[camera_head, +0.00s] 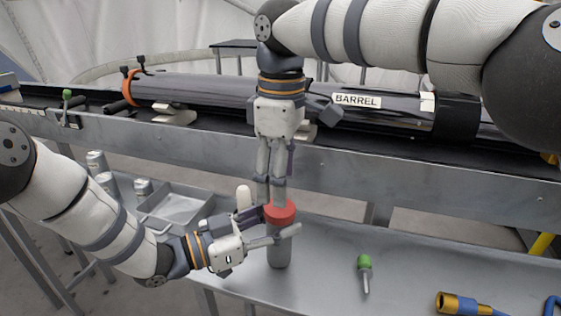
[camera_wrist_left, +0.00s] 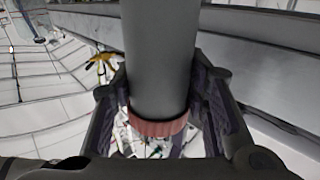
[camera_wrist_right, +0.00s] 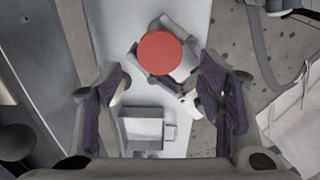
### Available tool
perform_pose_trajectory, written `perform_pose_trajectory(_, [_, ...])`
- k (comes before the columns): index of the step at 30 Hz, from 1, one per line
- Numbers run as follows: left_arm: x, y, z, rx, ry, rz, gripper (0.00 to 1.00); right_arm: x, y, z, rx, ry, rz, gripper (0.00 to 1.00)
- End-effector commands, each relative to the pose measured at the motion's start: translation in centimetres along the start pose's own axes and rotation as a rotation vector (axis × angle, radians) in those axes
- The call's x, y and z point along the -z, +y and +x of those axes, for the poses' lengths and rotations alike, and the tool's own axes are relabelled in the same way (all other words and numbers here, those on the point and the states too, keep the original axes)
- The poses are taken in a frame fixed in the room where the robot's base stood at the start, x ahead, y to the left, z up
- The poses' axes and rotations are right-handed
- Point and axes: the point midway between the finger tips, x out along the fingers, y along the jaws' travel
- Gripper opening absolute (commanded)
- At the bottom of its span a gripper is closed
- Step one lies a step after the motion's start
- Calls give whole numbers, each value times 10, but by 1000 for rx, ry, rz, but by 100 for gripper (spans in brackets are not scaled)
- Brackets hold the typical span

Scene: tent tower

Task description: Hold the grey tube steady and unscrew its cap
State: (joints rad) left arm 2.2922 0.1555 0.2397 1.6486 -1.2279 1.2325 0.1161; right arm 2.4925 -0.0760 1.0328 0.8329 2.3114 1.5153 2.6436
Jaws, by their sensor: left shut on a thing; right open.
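The grey tube (camera_head: 279,252) stands upright on the bench in the head view, with its red cap (camera_head: 279,212) on top. My left gripper (camera_head: 268,232) is shut around the tube's upper part, just below the cap. In the left wrist view the tube (camera_wrist_left: 158,60) lies between both fingers, with the red cap (camera_wrist_left: 158,128) at its end.
A green-handled tool (camera_head: 365,267) and a yellow-and-blue fitting (camera_head: 465,303) lie on the bench to the right. A metal tray (camera_head: 178,207) and several small cans (camera_head: 107,183) are at left. The black barrel (camera_head: 215,90) lies along the raised rail behind.

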Motion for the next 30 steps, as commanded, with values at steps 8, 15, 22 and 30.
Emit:
perform_pose_trajectory(8, [0,0,0,0,0,0,0,0,0,47,0,-1,-2,62])
perform_pose_trajectory(15, [0,0,0,0,0,0,0,0,1,54,-1,0,-2,62])
perform_pose_trajectory(22, [0,0,0,0,0,0,0,0,0,53,-1,0,-3,30])
perform_pose_trajectory(30, [0,0,0,0,0,0,0,0,0,53,-1,0,-3,65])
